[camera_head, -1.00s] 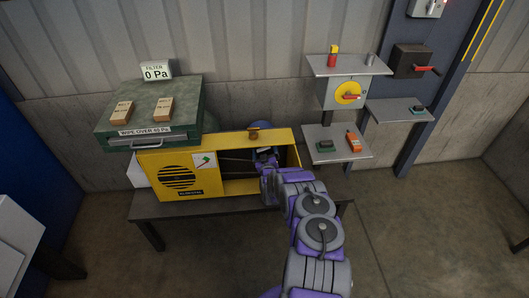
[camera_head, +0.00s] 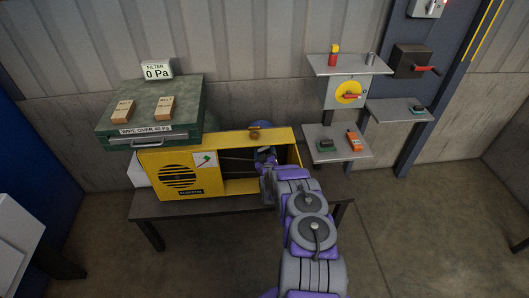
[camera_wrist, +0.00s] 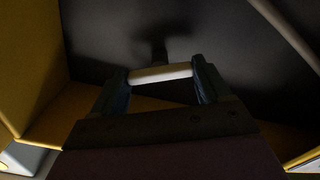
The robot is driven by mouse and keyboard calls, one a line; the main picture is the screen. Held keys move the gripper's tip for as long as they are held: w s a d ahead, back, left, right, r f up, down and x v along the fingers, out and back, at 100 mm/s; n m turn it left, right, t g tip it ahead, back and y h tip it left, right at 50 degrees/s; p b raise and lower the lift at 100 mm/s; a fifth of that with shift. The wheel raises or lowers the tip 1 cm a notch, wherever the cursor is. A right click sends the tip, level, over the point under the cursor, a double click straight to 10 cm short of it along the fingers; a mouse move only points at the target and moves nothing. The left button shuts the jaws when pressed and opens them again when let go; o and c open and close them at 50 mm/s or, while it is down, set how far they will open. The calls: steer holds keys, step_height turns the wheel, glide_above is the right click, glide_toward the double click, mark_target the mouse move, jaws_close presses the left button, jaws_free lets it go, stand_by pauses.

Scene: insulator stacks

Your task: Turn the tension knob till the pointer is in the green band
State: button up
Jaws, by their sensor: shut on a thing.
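The yellow machine housing (camera_head: 220,190) sits on a dark bench with its right side open. My gripper (camera_head: 265,157) reaches into that opening. In the wrist view my gripper (camera_wrist: 162,76) is shut on a pale bar (camera_wrist: 160,73), which spans between its two fingers. The bar appears to be the grip of the tension knob, with a dark stem (camera_wrist: 158,45) behind it. A small white card (camera_head: 204,160) with a green mark is on the housing's front. The pointer is too small to make out there, and much of the interior is dark or hidden.
A grey shelf (camera_head: 335,155) holds a dark item and an orange tool (camera_head: 354,141). Floor at the lower right is open.

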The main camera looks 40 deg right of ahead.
steer(key=n, duration=0.4)
steer(key=shift+w+a+p, duration=0.1)
steer(key=shift+a+p, duration=0.1)
steer(key=shift+p, duration=0.15)
steer(key=n+p, duration=0.2)
steer(key=n, duration=0.1)
steer(key=shift+f+n+p, duration=0.1)
steer(key=shift+n+p, duration=0.5)
steer(key=shift+n, duration=0.2)
steer(key=o, duration=1)
steer(key=shift+d, duration=0.1)
steer(key=p+v, duration=0.3)
steer(key=v, duration=1.4)
steer(key=shift+s+f+p, duration=0.1)
steer(key=shift+s+p, duration=0.1)
steer(key=shift+p, duration=0.2)
